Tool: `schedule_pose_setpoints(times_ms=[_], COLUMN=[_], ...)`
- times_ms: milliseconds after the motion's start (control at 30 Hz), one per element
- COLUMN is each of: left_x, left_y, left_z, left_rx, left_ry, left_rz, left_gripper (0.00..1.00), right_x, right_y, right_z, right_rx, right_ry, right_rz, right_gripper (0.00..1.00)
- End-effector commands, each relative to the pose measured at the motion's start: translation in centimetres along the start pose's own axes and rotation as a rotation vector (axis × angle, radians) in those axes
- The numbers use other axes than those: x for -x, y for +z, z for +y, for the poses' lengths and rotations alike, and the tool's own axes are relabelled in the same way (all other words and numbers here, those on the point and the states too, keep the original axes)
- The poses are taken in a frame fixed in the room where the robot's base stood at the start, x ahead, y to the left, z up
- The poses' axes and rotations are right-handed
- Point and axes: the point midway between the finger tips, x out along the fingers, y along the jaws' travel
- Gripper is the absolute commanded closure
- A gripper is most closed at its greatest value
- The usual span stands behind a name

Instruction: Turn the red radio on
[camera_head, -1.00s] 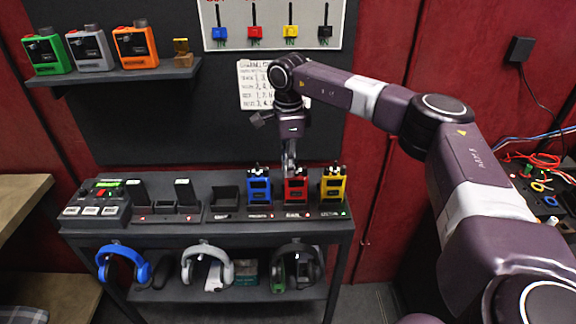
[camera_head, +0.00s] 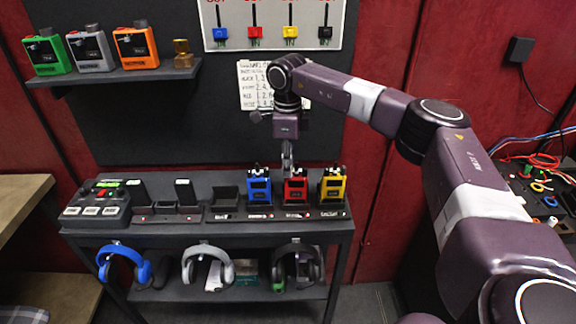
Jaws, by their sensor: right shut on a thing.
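The red radio (camera_head: 295,190) stands upright in its charger slot on the dark desk, between the blue radio (camera_head: 259,187) and the yellow radio (camera_head: 333,186). My right gripper (camera_head: 289,172) points down at the top of the red radio, its fingers closed on a small part there, which looks like the knob. The fingertips hide most of that part. My left gripper does not show.
A control box (camera_head: 97,203) with buttons and empty charger slots (camera_head: 168,211) fill the desk's left half. Headsets (camera_head: 208,266) hang below the desk top. Orange, grey and green devices stand on a wall shelf (camera_head: 118,75). A board (camera_head: 273,24) with coloured tags hangs behind.

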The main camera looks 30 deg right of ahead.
Motion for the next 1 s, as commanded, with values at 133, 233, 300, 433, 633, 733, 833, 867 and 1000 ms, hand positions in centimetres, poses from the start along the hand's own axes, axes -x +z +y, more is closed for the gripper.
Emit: schedule_pose_setpoints(times_ms=[133,233,300,433,633,733,833,867,1000], left_x=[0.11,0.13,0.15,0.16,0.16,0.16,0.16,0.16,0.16], left_y=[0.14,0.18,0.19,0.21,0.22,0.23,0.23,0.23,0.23], left_z=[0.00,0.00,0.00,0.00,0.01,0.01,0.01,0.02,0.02], left_rx=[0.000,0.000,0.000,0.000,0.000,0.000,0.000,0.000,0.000], left_ry=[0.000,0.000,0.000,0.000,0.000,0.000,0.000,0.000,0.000], left_rz=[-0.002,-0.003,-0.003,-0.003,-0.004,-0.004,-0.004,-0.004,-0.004], left_gripper=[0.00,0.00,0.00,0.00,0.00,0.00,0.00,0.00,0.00], right_x=[0.06,0.07,0.08,0.10,0.09,0.09,0.08,0.08,0.07], right_y=[0.05,0.03,0.04,0.04,0.05,0.05,0.05,0.05,0.05], right_z=[0.00,-0.01,-0.02,-0.03,-0.04,-0.03,-0.03,-0.03,-0.03], right_rx=[-0.084,-0.127,-0.151,-0.178,-0.190,-0.189,-0.189,-0.189,-0.188], right_ry=[0.001,0.000,0.000,-0.001,-0.001,-0.001,-0.001,-0.001,-0.001], right_rz=[0.001,0.002,0.003,0.003,0.003,0.003,0.003,0.003,0.003], right_gripper=[1.00,1.00,1.00,1.00,1.00,1.00,1.00,1.00,0.76])
